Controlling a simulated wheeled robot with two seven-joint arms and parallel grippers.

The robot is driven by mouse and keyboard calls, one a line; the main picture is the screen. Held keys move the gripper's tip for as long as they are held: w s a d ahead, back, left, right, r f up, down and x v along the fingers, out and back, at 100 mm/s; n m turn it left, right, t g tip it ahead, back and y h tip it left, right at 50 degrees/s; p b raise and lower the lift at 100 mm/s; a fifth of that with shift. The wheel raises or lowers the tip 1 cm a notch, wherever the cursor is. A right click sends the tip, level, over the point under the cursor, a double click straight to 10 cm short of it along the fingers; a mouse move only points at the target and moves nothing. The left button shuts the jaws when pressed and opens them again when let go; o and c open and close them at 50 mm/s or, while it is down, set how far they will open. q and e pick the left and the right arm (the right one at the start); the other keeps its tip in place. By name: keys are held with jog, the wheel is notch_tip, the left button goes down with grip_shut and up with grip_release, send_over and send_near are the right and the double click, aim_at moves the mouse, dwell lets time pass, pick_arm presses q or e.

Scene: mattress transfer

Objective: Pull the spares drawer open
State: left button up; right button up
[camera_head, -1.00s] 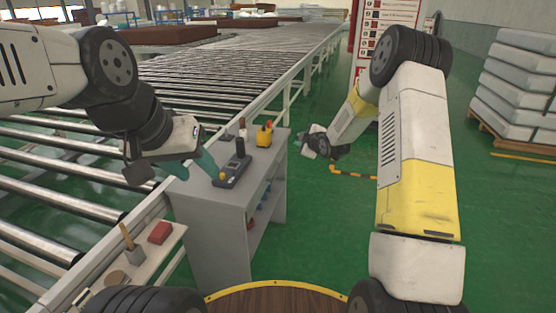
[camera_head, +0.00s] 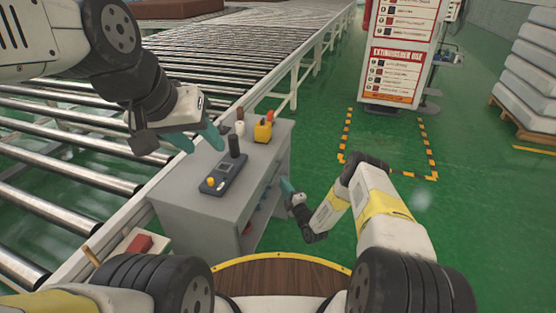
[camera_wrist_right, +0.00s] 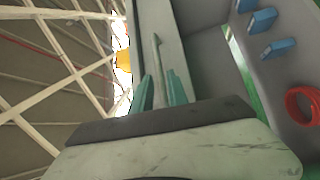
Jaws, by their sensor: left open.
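The grey cabinet (camera_head: 185,217) stands beside the roller conveyor, with open shelving on its right side. In the right wrist view a pale drawer front (camera_wrist_right: 150,17) carries a long, thin bar handle (camera_wrist_right: 158,62). My right gripper (camera_wrist_right: 160,77) has its two teal fingers on either side of the bar, with some gap showing; firm contact cannot be made out. In the head view my right gripper (camera_head: 286,186) is at the cabinet's right side, and the drawer front is too oblique to judge. My left gripper (camera_head: 204,148) is open and empty above the cabinet top.
On the cabinet top are a dark device with a yellow button (camera_head: 222,178) and a yellow holder (camera_head: 263,131). The shelf holds blue pieces (camera_wrist_right: 264,21) and a red ring (camera_wrist_right: 302,105). A sign stand (camera_head: 392,50) is behind. Green floor is free to the right.

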aim_at(277, 173)
jog(key=x, duration=0.7)
grip_shut()
jog(key=shift+s, duration=0.1)
dwell(1.2)
